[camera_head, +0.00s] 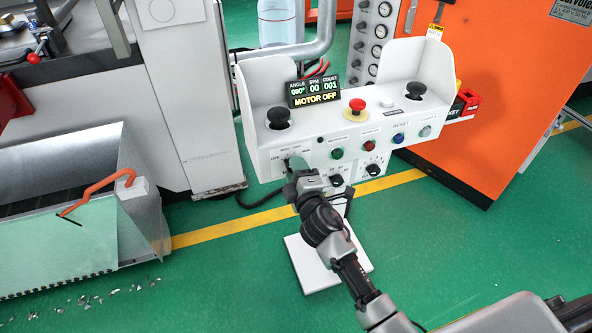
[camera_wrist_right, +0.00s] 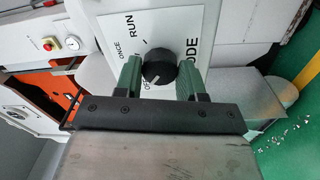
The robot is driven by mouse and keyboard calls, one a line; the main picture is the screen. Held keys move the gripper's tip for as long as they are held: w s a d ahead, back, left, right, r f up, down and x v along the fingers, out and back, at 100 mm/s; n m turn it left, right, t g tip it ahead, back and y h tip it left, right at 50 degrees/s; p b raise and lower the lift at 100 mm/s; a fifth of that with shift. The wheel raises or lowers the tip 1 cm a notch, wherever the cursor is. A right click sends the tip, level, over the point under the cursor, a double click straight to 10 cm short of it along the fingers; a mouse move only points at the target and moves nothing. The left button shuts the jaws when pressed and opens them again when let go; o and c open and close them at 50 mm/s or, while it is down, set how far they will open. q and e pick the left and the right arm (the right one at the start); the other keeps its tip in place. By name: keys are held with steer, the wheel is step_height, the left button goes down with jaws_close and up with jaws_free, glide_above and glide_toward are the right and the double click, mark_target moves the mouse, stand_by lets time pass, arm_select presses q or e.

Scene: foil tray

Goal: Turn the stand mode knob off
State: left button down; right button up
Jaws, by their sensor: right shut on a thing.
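The control stand (camera_head: 345,135) is a white panel with a mode knob at its lower left. In the wrist view the mode knob (camera_wrist_right: 160,64) is black and round, on a white plate marked ONCE, RUN, OFF and MODE. Its light pointer mark appears turned toward the OFF label. My right gripper (camera_wrist_right: 159,78) has its two green fingers on either side of the knob, shut on it. In the head view my right gripper (camera_head: 297,165) reaches the panel and hides the knob. The left gripper is not in view.
The stand's display (camera_head: 314,92) reads MOTOR OFF. A red emergency button (camera_head: 357,104), two black palm buttons and several coloured buttons sit nearby. A metal bin (camera_head: 85,240) is at left, and an orange machine (camera_head: 500,120) at right. Green floor lies in front.

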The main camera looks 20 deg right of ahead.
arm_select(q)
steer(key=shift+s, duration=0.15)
arm_select(e)
steer(key=shift+n, duration=0.7)
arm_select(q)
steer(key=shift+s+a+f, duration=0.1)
arm_select(e)
steer(key=shift+n, duration=0.3)
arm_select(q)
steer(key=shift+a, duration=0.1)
arm_select(e)
steer(key=o, duration=0.9)
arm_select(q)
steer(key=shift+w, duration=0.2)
arm_select(e)
steer(key=shift+s, duration=0.1)
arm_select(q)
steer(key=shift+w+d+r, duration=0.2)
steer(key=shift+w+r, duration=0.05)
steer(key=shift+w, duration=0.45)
arm_select(e)
steer(key=s, duration=1)
steer(key=shift+s+d+f, duration=0.15)
steer(key=shift+s+f, duration=0.05)
steer(key=shift+s, duration=0.15)
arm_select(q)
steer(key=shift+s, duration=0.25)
